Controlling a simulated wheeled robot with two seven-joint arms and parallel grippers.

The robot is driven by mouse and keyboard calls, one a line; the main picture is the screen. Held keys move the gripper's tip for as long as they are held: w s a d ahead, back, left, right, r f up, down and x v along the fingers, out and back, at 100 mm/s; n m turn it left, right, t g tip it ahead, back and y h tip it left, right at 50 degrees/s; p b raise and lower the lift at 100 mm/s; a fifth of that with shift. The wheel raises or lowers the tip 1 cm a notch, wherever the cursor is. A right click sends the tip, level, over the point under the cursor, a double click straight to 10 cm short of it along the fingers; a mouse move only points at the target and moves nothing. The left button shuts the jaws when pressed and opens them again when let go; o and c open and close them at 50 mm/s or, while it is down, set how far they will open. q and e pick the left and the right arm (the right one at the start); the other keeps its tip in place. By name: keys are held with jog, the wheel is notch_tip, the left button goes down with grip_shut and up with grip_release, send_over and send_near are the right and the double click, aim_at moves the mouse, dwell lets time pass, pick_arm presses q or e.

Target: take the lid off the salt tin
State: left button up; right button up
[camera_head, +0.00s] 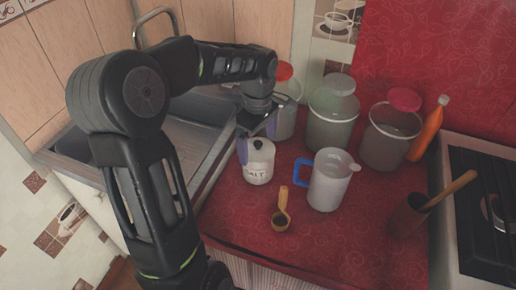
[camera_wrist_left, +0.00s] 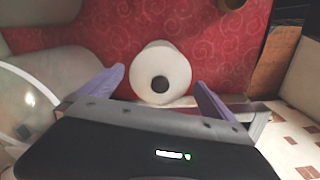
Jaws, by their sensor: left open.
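The salt tin (camera_head: 258,166) is a white canister with "SALT" on its side, standing upright on the red counter near the sink. Its lid (camera_head: 257,144) is on top, with a dark knob. In the left wrist view the white lid (camera_wrist_left: 160,66) with its black knob (camera_wrist_left: 160,83) shows from above. My left gripper (camera_head: 259,124) is just above and behind the tin. In the left wrist view the open gripper (camera_wrist_left: 161,82) has its purple fingers on either side of the lid, apart from it. My right gripper is not in view.
The sink (camera_head: 190,145) is left; the stove (camera_head: 485,215) is right.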

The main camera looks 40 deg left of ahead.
aim_at(258, 143)
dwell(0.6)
pick_arm(q)
jog(key=c, duration=1.2)
jog(key=shift+o, duration=0.2)
jog(key=shift+r, duration=0.1)
notch_tip(258, 143, up, 10)
jog(key=shift+f, duration=0.1)
